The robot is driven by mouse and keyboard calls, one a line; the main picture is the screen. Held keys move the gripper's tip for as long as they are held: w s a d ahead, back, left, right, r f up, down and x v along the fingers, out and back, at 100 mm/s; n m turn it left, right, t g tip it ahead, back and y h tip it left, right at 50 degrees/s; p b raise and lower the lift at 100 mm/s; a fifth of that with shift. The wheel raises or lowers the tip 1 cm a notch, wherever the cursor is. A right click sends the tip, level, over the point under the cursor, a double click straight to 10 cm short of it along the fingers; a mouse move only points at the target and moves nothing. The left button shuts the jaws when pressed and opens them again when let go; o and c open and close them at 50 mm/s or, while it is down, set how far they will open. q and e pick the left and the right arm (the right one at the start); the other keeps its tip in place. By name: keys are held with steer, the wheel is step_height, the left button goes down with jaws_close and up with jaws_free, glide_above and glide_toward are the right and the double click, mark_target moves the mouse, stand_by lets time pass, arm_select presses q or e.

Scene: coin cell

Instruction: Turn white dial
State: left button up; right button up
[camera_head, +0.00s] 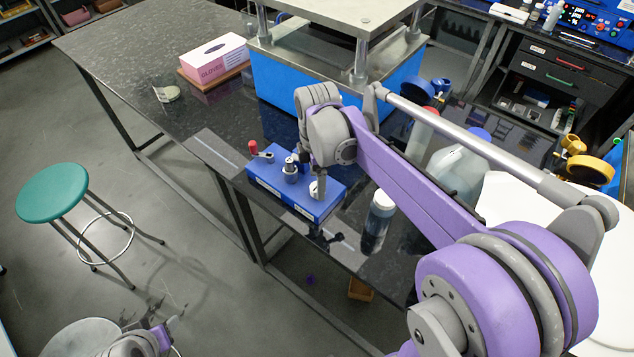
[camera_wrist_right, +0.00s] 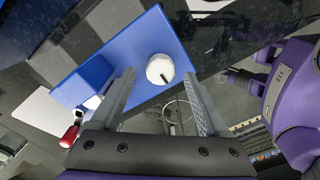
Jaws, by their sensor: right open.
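The white dial (camera_wrist_right: 160,69) sits on the top face of a blue box (camera_wrist_right: 140,50), with a dark mark on its face. In the head view the dial (camera_head: 316,188) is at the box's right end, partly hidden by my right gripper (camera_head: 326,192). In the right wrist view my right gripper (camera_wrist_right: 160,100) is open, with its two fingers apart and the dial between and just beyond the tips. Nothing is held. My left arm's end shows at the bottom left of the head view, but its fingers are not clear.
A red-tipped lever (camera_head: 256,150) and a metal fitting (camera_head: 290,168) stand on the blue box (camera_head: 270,185). A bottle (camera_head: 378,215) stands to the right. A glove box (camera_head: 214,58) and a large press (camera_head: 300,75) are behind. Table space left of the box is clear.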

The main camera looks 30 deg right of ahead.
steer(key=shift+f, duration=0.85)
jaws_close()
